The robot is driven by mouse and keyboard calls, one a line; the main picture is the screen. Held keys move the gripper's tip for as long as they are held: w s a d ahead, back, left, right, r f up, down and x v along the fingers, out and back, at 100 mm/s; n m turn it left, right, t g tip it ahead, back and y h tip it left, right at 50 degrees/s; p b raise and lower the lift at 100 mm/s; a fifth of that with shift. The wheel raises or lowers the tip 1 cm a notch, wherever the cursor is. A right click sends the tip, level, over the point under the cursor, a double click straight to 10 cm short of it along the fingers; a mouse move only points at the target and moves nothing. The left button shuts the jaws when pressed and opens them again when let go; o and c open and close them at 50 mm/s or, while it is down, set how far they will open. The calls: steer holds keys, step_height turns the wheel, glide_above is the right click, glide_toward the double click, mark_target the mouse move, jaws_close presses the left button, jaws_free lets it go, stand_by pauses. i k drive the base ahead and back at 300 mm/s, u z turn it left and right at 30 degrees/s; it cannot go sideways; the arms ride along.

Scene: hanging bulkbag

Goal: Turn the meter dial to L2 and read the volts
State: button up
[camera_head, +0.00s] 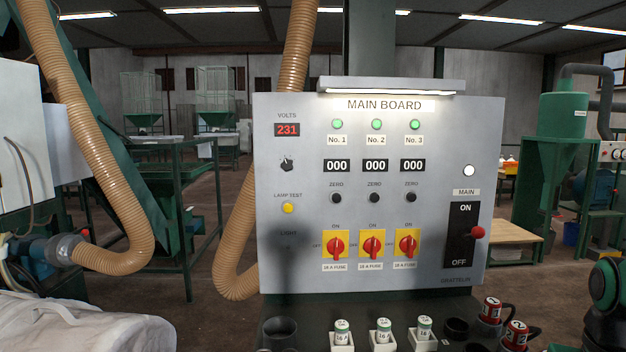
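The grey main board (440,120) stands upright in front of me. At its upper left, under the word VOLTS, a red display (287,130) reads 231. Below the display is the small black meter dial (287,164). The marks around the dial are too small to read, so I cannot tell which position it points to. My gripper is not in view. A dark shadow falls on the lower left of the board.
A yellow lamp-test button (288,208) sits below the dial. Red rotary switches (372,246) and a main lever (478,232) are lower on the board. White fuse holders (383,341) stand on the ledge below. A tan hose (236,262) runs behind the board's left edge.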

mark_target(287, 164)
steer(key=z, duration=1.05)
steer(key=k, duration=1.25)
steer(key=u, duration=1.55)
steer(key=i, duration=1)
steer(key=z, duration=0.05)
